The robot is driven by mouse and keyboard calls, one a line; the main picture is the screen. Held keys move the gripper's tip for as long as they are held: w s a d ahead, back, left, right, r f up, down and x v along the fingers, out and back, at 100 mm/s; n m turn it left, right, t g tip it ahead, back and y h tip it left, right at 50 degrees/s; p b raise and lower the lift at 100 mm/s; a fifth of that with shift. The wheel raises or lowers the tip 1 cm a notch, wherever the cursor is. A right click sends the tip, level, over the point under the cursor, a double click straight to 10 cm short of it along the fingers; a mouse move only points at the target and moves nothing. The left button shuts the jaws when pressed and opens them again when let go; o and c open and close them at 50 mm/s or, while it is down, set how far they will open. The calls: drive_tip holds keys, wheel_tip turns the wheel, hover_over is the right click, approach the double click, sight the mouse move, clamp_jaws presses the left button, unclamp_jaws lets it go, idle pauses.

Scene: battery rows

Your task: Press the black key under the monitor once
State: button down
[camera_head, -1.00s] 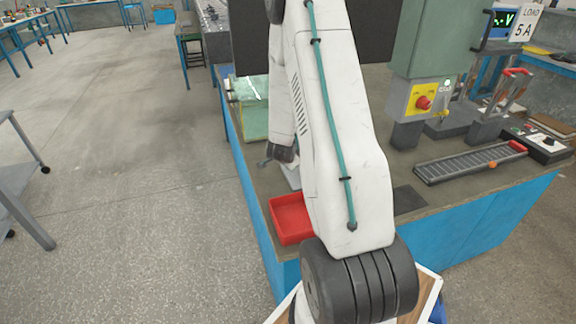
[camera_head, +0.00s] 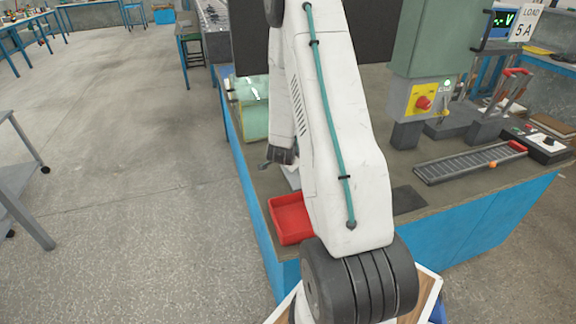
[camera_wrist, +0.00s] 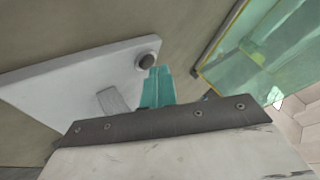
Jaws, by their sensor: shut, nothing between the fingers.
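A white plate (camera_wrist: 75,78) lies on the bench in the wrist view. A round dark key or button (camera_wrist: 147,61) sits near its right end; I cannot tell for sure that it is the task's key. My gripper (camera_wrist: 158,70) is shut and empty, its teal fingers just right of the round key; I cannot tell whether they touch it. In the head view my arm hides most of the plate and the fingers. A small screen (camera_head: 503,20) stands at the upper right, and a large dark panel (camera_head: 375,38) is behind my arm.
A red tray (camera_head: 290,218) lies at the bench's near left corner. A pale green glassy object (camera_head: 254,112) stands at the left edge and a green one (camera_wrist: 265,45) shows at the wrist view's right. A green press (camera_head: 430,40) with a red button (camera_head: 424,103) stands right.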

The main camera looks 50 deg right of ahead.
drive_tip(key=shift+f, duration=0.4)
idle(0.6)
idle(0.3)
drive_tip(key=shift+r, duration=0.8)
drive_tip(key=shift+r, duration=0.1)
wheel_tip(320, 180, up, 5)
drive_tip(key=shift+f, duration=0.1)
idle(0.9)
